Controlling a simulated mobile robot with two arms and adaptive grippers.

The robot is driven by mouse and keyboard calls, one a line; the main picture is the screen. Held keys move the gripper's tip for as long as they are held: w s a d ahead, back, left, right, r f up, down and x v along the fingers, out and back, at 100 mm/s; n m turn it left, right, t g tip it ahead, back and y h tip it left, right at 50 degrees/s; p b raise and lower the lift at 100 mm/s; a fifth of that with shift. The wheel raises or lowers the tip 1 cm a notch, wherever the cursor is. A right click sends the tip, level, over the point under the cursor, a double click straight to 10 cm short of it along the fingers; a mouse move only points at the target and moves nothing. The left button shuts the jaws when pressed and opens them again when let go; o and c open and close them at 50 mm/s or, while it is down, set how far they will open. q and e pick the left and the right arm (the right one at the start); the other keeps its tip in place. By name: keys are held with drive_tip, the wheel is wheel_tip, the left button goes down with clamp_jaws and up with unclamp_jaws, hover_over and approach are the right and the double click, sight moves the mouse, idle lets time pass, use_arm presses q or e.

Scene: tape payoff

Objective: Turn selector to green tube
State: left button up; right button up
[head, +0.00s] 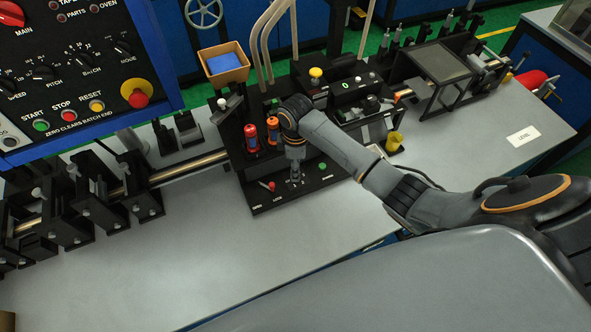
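My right arm comes in from the right, and its gripper (295,174) points down over the front of a black plate (262,204) on the grey bench. The fingers are small and dark here, so I cannot tell whether they are open or touching anything. The selector is not clearly visible; the gripper covers the middle of the plate. No green tube can be made out. My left gripper is not in view.
Two red-orange cylinders (251,138) stand behind the plate, left of my wrist. A yellow cup (394,141) is to the right. An orange bin with blue contents (223,66) stands behind. A control panel (80,70) fills the upper left. The front left bench (150,270) is clear.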

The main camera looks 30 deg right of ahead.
wheel_tip(320, 180, up, 9)
drive_tip(key=shift+f, duration=0.2)
drive_tip(key=shift+s, duration=0.1)
idle(0.5)
